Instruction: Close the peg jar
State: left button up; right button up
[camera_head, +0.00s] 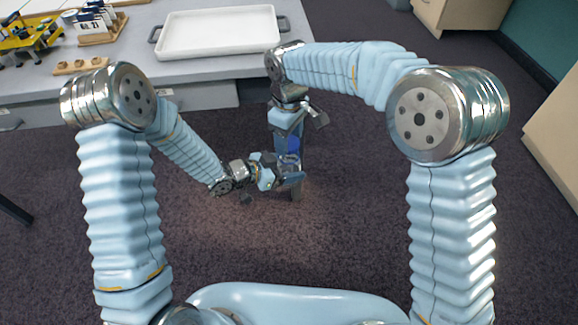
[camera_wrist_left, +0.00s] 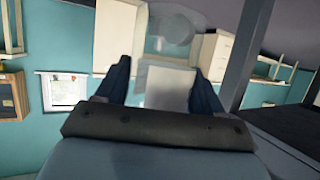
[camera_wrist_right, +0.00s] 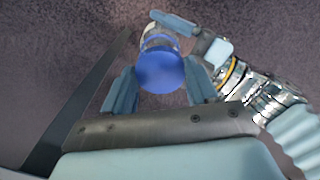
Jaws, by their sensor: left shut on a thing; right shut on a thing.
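My left gripper (camera_head: 288,178) is shut on the clear peg jar (camera_head: 290,160), held in the air in front of the table. The see-through jar (camera_wrist_left: 168,85) stands between its two fingers in the left wrist view. My right gripper (camera_head: 289,132) comes from above and is shut on the blue lid (camera_head: 293,144). In the right wrist view the round blue lid (camera_wrist_right: 160,72) lies between its fingers, with the clear jar (camera_wrist_right: 158,40) directly beyond it. The lid is lined up over the jar mouth. I cannot tell whether it touches the rim. No pegs can be made out.
The carpet around my grippers is clear. Cabinets stand at the right.

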aim_at(289, 143)
jog(key=shift+r, duration=0.1)
dwell(0.5)
jog(key=shift+f, duration=0.95)
jog(key=shift+d+f, duration=0.15)
jog(key=shift+f, duration=0.8)
jog(key=shift+c, duration=0.4)
jog(key=o, duration=1.1)
jog(key=shift+s+r, duration=0.1)
jog(key=shift+a, duration=0.2)
